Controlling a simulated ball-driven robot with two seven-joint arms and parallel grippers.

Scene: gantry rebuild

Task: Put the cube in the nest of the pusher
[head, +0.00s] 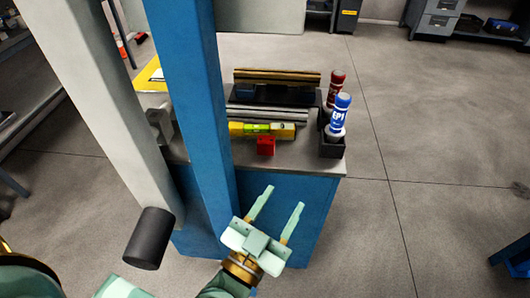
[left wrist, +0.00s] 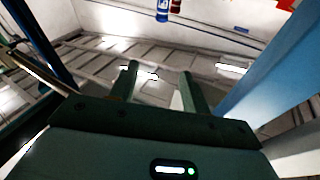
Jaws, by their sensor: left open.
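A small red cube (head: 265,146) sits near the front edge of the bench top, just in front of a yellow bar with a green middle (head: 262,130). I cannot tell which thing is the pusher or where its nest is. My left gripper (head: 285,197) is open and empty, in front of the bench's blue front and nearer to me than the cube, apart from it. In the left wrist view its two fingers (left wrist: 160,68) stand apart with nothing between them. My right gripper is not in view.
A blue post (head: 195,90) and a pale post (head: 90,80) rise left of the gripper. Blue (head: 341,112) and red (head: 335,90) bottles stand in a dark holder at the bench's right edge. Grey rails (head: 268,114) lie behind the bar. Open floor (head: 430,150) is at right.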

